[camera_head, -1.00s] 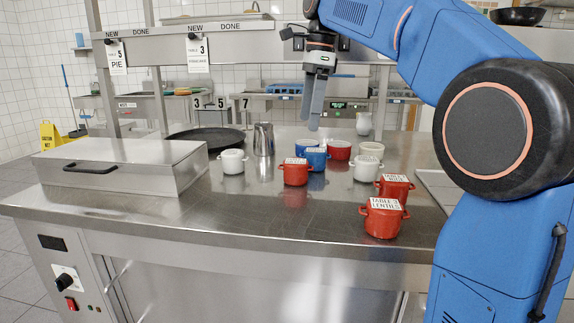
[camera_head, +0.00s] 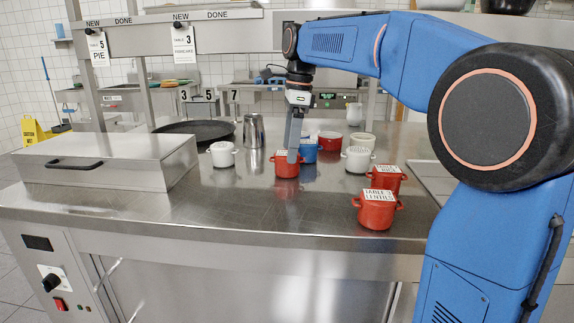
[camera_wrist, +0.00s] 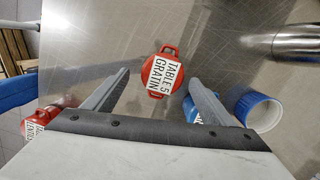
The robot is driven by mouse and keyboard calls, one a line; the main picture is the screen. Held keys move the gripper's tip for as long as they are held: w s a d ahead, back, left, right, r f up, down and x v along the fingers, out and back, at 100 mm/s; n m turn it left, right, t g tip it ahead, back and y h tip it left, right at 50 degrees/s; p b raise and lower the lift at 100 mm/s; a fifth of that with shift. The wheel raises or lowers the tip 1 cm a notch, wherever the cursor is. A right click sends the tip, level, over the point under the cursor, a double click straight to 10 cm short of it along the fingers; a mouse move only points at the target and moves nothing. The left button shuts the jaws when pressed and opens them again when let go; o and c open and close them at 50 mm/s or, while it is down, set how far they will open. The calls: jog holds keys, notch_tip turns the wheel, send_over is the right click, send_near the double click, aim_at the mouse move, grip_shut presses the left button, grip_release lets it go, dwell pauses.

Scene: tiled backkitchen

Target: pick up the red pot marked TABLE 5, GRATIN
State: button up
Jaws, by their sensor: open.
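The red pot marked TABLE 5, GRATIN (camera_wrist: 161,75) shows in the wrist view, upright, between and just beyond the tips of my open gripper (camera_wrist: 160,80). Its label faces up and its two handles stick out at opposite ends. In the head view the same red pot (camera_head: 284,166) stands on the steel counter, and my gripper (camera_head: 293,158) points down at it. One finger overlaps the pot there and hides part of its top. The jaws hold nothing.
White pots (camera_head: 357,160) and (camera_head: 222,155) stand nearby. Red labelled pots (camera_head: 377,212) are at front right.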

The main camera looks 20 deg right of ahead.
jog(key=shift+w+a+f, duration=0.1)
jog(key=shift+a+f, duration=0.05)
jog(key=shift+f, duration=0.75)
jog(key=shift+w+a+f, duration=0.1)
jog(key=shift+f, duration=0.8)
jog(key=shift+w+a+f, duration=0.1)
jog(key=shift+a+f, duration=0.05)
jog(key=shift+f, duration=0.75)
jog(key=shift+c, duration=0.7)
jog(key=c, duration=1.2)
